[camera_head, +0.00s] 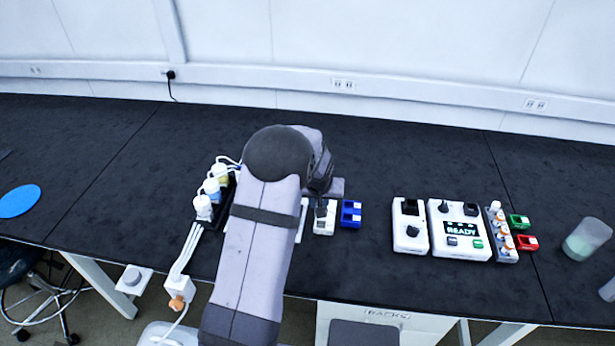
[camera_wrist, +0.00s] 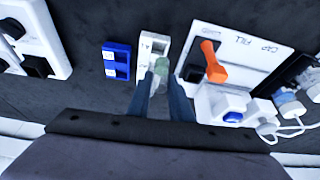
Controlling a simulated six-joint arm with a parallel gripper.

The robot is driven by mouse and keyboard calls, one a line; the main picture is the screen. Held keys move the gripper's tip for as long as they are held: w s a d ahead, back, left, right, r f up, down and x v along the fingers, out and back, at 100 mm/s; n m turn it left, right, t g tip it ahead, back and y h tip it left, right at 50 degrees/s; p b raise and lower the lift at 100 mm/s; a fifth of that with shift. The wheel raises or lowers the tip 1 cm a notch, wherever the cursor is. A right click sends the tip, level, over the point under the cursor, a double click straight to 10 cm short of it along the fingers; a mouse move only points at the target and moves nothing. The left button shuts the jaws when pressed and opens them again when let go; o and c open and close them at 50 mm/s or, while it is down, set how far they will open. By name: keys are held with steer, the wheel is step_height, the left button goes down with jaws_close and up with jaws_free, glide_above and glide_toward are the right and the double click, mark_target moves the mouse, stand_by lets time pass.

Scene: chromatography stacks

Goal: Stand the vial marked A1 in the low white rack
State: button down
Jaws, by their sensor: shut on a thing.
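My gripper (camera_wrist: 162,88) is shut on a small clear vial (camera_wrist: 161,73) with a pale green tint, seen between the two fingers in the wrist view. I cannot read a mark on the vial. The vial is at the near end of a narrow white block (camera_wrist: 151,47), which looks like the low white rack and has small dark lettering. I cannot tell whether the vial is inside it or just above it. In the head view my gripper (camera_head: 320,208) is over the white block (camera_head: 324,226), and the vial is hidden.
A blue block (camera_head: 351,214) stands close right of the white block. A white panel with an orange lever (camera_wrist: 213,62) is close on the other side. A power strip (camera_head: 222,197) with plugs is left of my arm. White devices (camera_head: 459,231) and a grey vial rack (camera_head: 502,241) stand right.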

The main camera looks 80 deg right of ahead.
steer(key=shift+s+a+f+m, duration=0.1)
steer(key=shift+s+f+m, duration=0.05)
steer(key=shift+f, duration=0.25)
steer(key=shift+s+a+f+m, duration=0.1)
steer(key=shift+f+m, duration=0.05)
steer(key=shift+f, duration=0.25)
steer(key=shift+d+f, duration=0.15)
steer(key=shift+s+d+r+m+g, duration=0.15)
steer(key=shift+d+m+g, duration=0.1)
steer(key=shift+d+m, duration=0.3)
steer(key=shift+w+d+r+m+g, duration=0.15)
steer(key=shift+d+m+g, duration=0.1)
steer(key=shift+d+m, duration=0.25)
steer(key=shift+s+a, duration=0.1)
steer(key=shift+f, duration=0.15)
steer(key=shift+f+b, duration=1.65)
steer(key=shift+f, duration=0.4)
steer(key=shift+f+b, duration=1.15)
steer(key=shift+f, duration=0.25)
